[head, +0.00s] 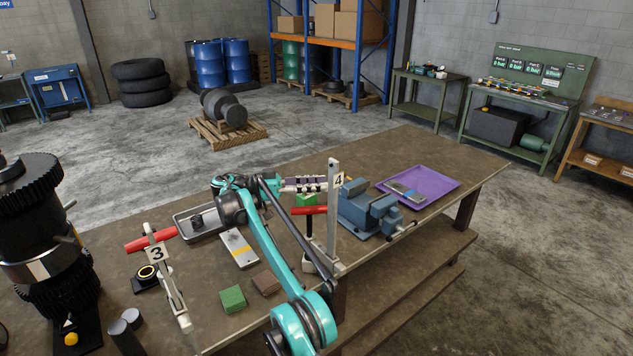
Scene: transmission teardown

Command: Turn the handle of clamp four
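Clamp four (332,215) stands upright at the front edge of the workbench, with a white tag marked 4 near its top. Its red handle (309,210) sticks out level to the left of the upright bar. My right arm, teal and dark grey, rises from the bottom of the head view and bends at the upper left of the clamp. My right gripper (274,187) is small and dark there, left of the red handle and apart from it in the picture. Its fingers are too small and overlapped to show whether they are open. My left gripper is not in view.
Clamp three (168,270) with a red handle stands at left. A blue vise (368,208) is right of clamp four, with a purple tray (420,184) behind it. A grey tray (200,224), green block (232,299) and brown block (266,283) lie around my arm. The bench's far right is clear.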

